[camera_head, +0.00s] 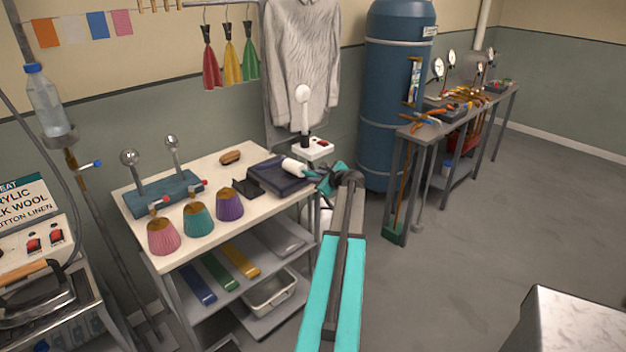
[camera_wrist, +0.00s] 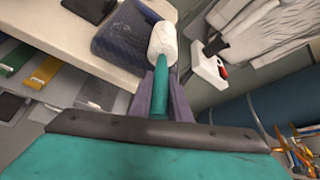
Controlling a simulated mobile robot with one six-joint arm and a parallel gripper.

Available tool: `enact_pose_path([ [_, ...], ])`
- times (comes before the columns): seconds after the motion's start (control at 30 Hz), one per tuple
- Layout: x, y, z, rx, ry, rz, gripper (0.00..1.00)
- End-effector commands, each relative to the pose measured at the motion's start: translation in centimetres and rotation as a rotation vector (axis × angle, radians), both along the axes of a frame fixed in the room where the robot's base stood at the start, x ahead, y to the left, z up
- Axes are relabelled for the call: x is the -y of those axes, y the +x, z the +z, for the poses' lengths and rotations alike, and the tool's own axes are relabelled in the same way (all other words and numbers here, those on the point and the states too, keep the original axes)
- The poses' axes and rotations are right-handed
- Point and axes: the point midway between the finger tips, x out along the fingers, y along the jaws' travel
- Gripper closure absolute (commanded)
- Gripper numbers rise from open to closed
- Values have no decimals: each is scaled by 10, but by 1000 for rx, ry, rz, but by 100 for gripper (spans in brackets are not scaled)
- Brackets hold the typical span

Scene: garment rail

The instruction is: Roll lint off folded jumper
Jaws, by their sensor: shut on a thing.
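The folded jumper (camera_head: 277,176) is dark blue and lies flat at the right end of the white table top (camera_head: 240,158). It also shows in the wrist view (camera_wrist: 122,38). The lint roller has a white cylinder (camera_head: 296,167) and a teal handle (camera_wrist: 160,95). My gripper (camera_head: 325,178) is shut on the teal handle, just off the table's right edge. The white cylinder (camera_wrist: 162,40) is over the jumper's right edge. I cannot tell whether it touches the fabric.
A small dark holder (camera_head: 247,187) stands left of the jumper, near a brown brush (camera_head: 230,157) and a purple cone (camera_head: 229,204). A white switch box (camera_head: 314,149) is behind the jumper. A grey jumper (camera_head: 300,70) hangs above.

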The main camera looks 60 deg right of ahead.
Motion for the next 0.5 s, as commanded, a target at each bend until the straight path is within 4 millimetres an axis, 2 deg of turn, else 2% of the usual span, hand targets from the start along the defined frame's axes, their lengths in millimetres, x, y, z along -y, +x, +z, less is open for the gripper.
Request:
enact_pose_path([
  [0.3, 0, -1, -2, -4, 0, 1, 100],
  [0.5, 8, -3, -1, -4, 0, 1, 100],
])
